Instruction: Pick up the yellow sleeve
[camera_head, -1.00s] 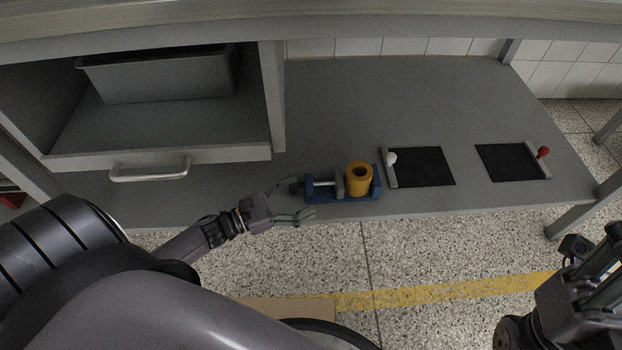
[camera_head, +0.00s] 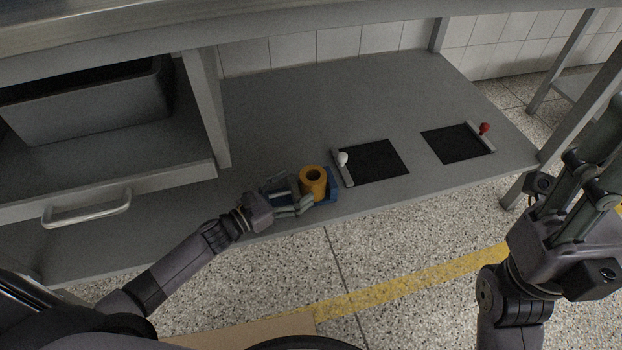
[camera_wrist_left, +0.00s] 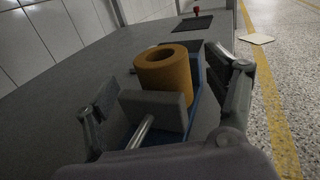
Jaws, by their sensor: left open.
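The yellow sleeve (camera_head: 313,181) is an orange-yellow hollow cylinder standing upright in a blue vise (camera_head: 332,186) near the front edge of the bench. In the left wrist view the sleeve (camera_wrist_left: 165,75) stands behind the grey vise jaw (camera_wrist_left: 153,106), with the screw rod in front. My left gripper (camera_head: 290,193) is open around the screw end of the vise. Its fingers (camera_wrist_left: 165,100) show on both sides in the left wrist view, short of the sleeve or just beside it. My right gripper (camera_head: 588,160) is raised at the right, away from the bench, with its fingers apart.
Two black pads lie on the grey bench, one with a white-knobbed lever (camera_head: 343,159), one with a red-knobbed lever (camera_head: 485,129). A drawer handle (camera_head: 88,209) and a grey bin (camera_head: 90,105) are at left. The bench behind the vise is clear.

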